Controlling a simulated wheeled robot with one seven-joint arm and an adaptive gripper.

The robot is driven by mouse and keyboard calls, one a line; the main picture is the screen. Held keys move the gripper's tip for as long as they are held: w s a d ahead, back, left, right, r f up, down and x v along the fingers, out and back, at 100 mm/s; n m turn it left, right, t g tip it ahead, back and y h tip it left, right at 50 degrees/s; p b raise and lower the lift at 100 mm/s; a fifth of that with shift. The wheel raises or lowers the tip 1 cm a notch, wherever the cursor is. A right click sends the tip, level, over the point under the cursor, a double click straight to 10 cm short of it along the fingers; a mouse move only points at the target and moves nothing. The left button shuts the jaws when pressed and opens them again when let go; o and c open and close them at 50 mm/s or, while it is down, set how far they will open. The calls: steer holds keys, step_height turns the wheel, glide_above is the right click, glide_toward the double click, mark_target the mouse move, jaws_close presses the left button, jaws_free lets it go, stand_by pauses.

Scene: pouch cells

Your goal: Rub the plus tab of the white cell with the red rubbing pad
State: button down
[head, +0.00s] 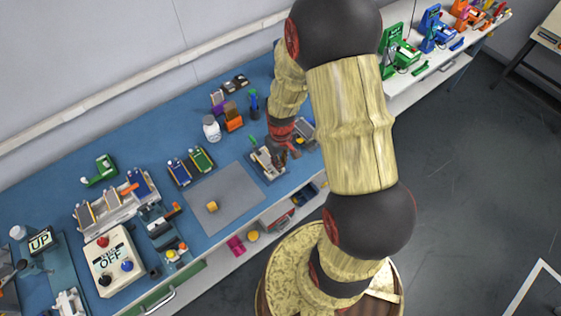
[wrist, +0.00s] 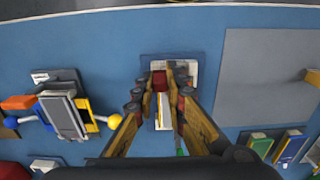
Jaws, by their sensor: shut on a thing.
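My gripper (wrist: 161,84) is shut on the red rubbing pad (wrist: 159,78), a small dark red block between its fingertips. In the head view my gripper (head: 283,150) is low over a flat holder on the blue bench. A pale cell (wrist: 165,112) with a yellowish strip lies in the dark blue holder (wrist: 146,66) under the fingers. The cell (head: 265,161) also shows in the head view, partly behind my gripper. The pad is over the cell's far part in the wrist view. The fingers hide much of the cell, and I cannot tell whether the pad touches a tab.
A grey mat (wrist: 265,75) lies right of the holder, with a small yellow-orange block (wrist: 313,77) on it. A fixture (wrist: 62,115) with coloured knobs stands to the left. Blue and green cells (head: 190,165), a white bottle (head: 211,128) and an orange holder (head: 232,117) stand nearby.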

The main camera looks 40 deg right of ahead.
steer(key=shift+f, duration=0.5)
steer(key=shift+a, duration=0.1)
stand_by(0.3)
steer(key=shift+a+r, duration=0.1)
steer(key=shift+a, duration=0.6)
steer(key=shift+d, duration=0.15)
steer(key=shift+d, duration=0.7)
steer(key=shift+s+a, duration=0.1)
steer(key=shift+a, duration=0.75)
steer(key=shift+d, duration=0.15)
